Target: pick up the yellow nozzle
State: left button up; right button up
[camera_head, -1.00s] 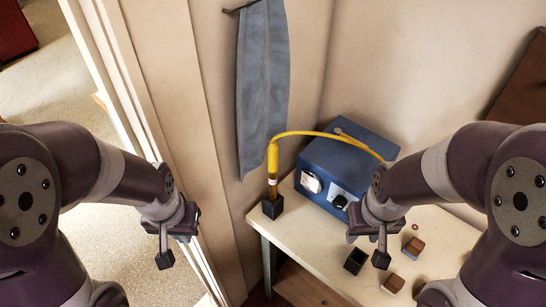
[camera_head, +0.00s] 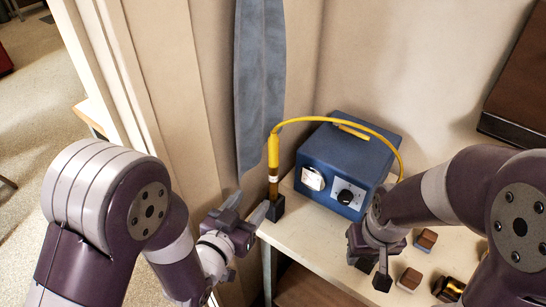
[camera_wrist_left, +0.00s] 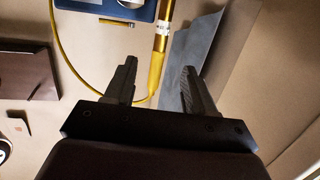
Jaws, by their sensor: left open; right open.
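The yellow nozzle (camera_head: 273,152) stands upright in a small dark holder block (camera_head: 277,211) at the table's left edge. A yellow hose (camera_head: 335,121) curves from its top to the blue box. In the left wrist view the nozzle (camera_wrist_left: 156,72) shows beyond the fingers, in line with the gap between them. My left gripper (camera_head: 248,207) is open and empty, just left of the nozzle's lower part and the holder, its fingers pointing toward them. Whether a finger touches the holder I cannot tell. My right gripper (camera_head: 373,273) is open and empty over the table, right of the nozzle.
The blue box (camera_head: 345,165) with a dial stands on the white table (camera_head: 318,239) behind my right gripper. Several small blocks, one a brown block (camera_head: 409,279), lie at the front right. A grey-blue cloth (camera_head: 260,90) hangs on the wall behind the nozzle.

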aim_at(271, 155)
pick_arm(q)
jog(key=shift+t+h, duration=0.4)
jog(key=shift+t, duration=0.5)
jog(key=w+d+r+p, duration=0.1)
jog(key=w, duration=0.3)
jog(key=w+d+r+p, duration=0.1)
jog(key=w+d, duration=0.1)
jog(key=w, duration=0.2)
jog(key=w+d+r+p, duration=0.2)
jog(key=w, duration=0.1)
jog(key=shift+w+d+r, duration=0.1)
jog(key=shift+w, duration=0.3)
jog(key=shift+w+d, duration=0.1)
jog(key=shift+w, duration=0.1)
jog(key=c, duration=1)
